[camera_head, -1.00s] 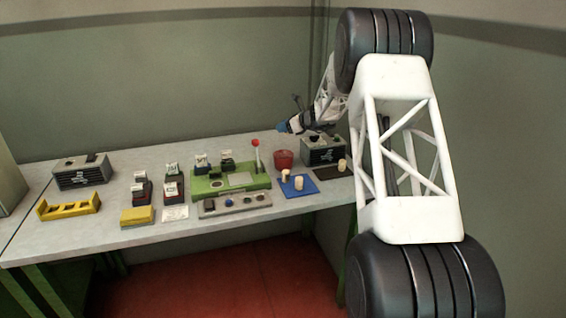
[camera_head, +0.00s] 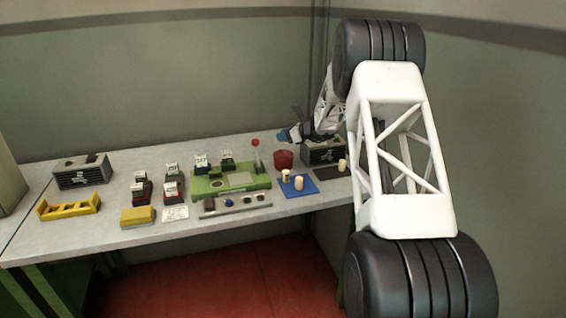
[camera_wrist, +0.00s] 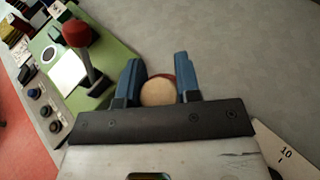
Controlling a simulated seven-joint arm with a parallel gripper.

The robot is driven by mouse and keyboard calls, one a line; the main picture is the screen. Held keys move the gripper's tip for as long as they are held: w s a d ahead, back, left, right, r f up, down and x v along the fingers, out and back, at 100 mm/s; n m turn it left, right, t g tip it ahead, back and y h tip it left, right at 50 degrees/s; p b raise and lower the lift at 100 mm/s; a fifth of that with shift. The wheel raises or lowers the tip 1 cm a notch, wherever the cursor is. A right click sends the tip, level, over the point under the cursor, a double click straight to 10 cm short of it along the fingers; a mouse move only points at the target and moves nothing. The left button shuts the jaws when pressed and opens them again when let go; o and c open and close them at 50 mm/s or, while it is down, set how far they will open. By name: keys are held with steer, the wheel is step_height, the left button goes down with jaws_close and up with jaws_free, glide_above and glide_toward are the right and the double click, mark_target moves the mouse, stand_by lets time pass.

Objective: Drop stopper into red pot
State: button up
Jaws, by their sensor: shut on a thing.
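My gripper (camera_head: 285,138) is just above the red pot (camera_head: 283,160) in the head view. In the wrist view its blue fingers (camera_wrist: 158,85) are shut on a round tan cork stopper (camera_wrist: 157,92). A thin reddish edge shows behind that stopper, probably the red pot, mostly hidden. The held stopper is too small to make out in the head view. Other stoppers stand upright: a stopper (camera_head: 286,175) and another (camera_head: 299,183) on the blue mat (camera_head: 309,189), and one (camera_head: 342,165) on the dark mat (camera_head: 326,175).
A green panel (camera_head: 230,184) with a red-knobbed lever (camera_head: 256,155) stands left of the pot. A grey control box (camera_head: 235,204) lies in front of it. A dark box (camera_head: 322,152) stands close right of the pot. Bare table lies behind the green panel.

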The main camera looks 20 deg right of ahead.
steer(key=shift+f, duration=0.85)
steer(key=o, duration=1)
steer(key=shift+v, duration=3.9)
